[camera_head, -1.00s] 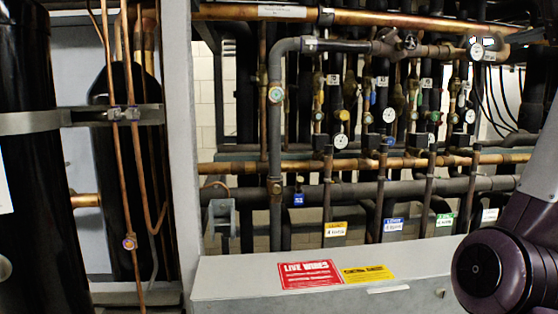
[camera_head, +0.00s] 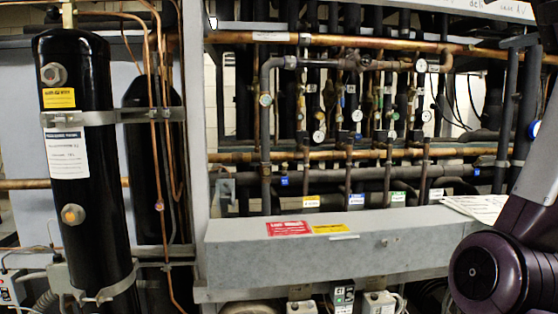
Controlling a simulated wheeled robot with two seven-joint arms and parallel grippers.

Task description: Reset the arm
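A part of my own arm, dark purple and white, shows at the right edge of the head view. Its gripper is out of the picture. My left arm and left gripper do not show at all. The compressor rack (camera_head: 340,250) fills the view in front of me, with copper and black pipes, round gauges and valves above a long grey box. Neither gripper is seen touching anything.
A tall black cylinder (camera_head: 85,170) stands upright at the left, strapped by a metal band. The grey box has a red label (camera_head: 289,228) and a yellow label (camera_head: 330,228). A paper sheet (camera_head: 478,207) lies at its right end. Small boxes (camera_head: 343,296) sit below.

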